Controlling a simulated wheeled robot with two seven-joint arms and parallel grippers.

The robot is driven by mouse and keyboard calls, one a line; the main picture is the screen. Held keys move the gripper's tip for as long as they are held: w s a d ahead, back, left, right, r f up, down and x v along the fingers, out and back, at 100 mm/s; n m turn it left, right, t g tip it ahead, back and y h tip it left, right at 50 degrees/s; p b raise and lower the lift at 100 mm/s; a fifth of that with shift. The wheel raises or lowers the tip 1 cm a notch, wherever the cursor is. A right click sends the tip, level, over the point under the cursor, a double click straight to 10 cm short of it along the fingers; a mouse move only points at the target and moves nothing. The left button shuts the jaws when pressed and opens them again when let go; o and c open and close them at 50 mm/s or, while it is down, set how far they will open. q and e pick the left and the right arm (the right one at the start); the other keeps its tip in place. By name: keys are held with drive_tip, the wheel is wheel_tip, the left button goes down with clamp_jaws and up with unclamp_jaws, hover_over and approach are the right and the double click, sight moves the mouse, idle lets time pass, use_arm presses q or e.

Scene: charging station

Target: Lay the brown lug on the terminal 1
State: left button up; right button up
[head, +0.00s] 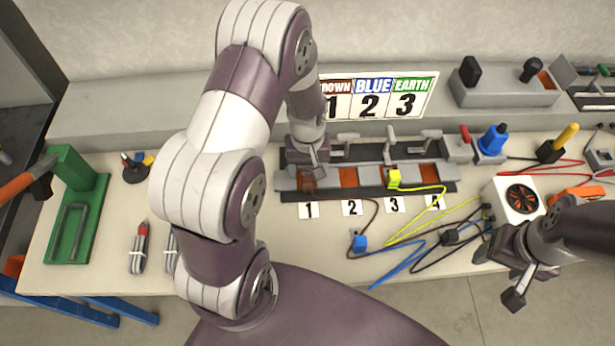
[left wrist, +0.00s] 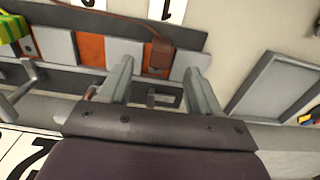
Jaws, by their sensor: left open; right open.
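The brown lug (left wrist: 160,54) lies at terminal 1, between two pale dividers, with a strip of orange plate (left wrist: 153,71) showing by its end; its brown wire runs off across the block's edge. In the head view the brown lug (head: 307,181) is partly covered by my gripper. My left gripper (head: 308,165) is over terminal 1, fingers open. In the left wrist view its fingers stand on either side of the lug's end, apart from it. The label 1 (head: 308,210) is in front of this slot. My right gripper (head: 519,270) is open and empty at the right front.
A yellow-green lug (head: 394,179) sits at terminal 3. A blue lug (head: 359,242) lies on the table among loose wires. Raised levers (head: 348,139) stand behind the terminals. A green stand (head: 75,210) is at left, a fan box (head: 518,197) at right.

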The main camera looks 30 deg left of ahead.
sight(307, 179)
use_arm(q)
wheel_tip(307, 179, up, 8)
drive_tip(key=shift+f, duration=0.25)
